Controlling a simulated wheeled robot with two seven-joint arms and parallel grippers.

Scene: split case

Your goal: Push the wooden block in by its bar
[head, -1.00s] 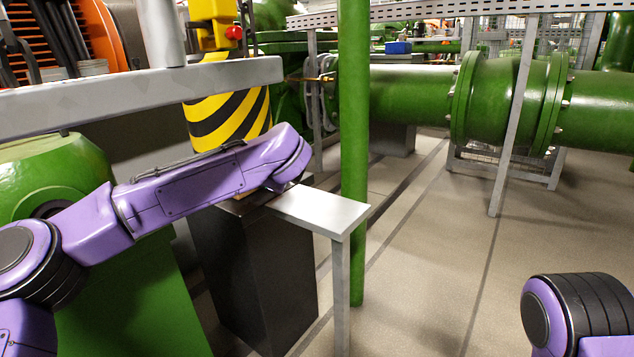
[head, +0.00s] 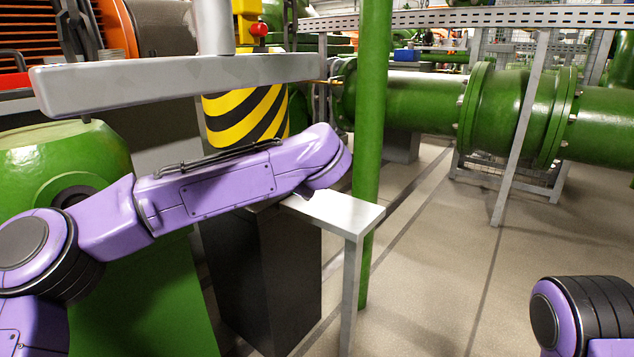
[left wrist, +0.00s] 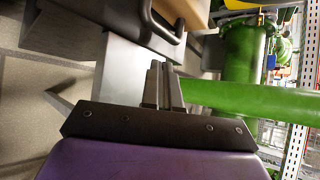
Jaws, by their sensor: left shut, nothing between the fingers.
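The wooden block (left wrist: 194,12) is tan-brown and shows at the top of the left wrist view, partly cut off by the frame. A dark curved bar (left wrist: 176,37) is on its near side. A dark case part (left wrist: 122,18) lies left of it. My left gripper (left wrist: 162,68) is shut and empty, its two fingers together over the grey ledge. Its tips point toward the bar, with a small gap in the picture; I cannot tell the depth. In the head view my left arm hides the block, the bar and the gripper. My right gripper is out of view.
A grey metal ledge (head: 345,212) on a leg stands beside a black pedestal (head: 265,285). A green upright pipe (head: 370,130) rises just behind the ledge. A thick grey beam (head: 190,80) spans above my left arm.

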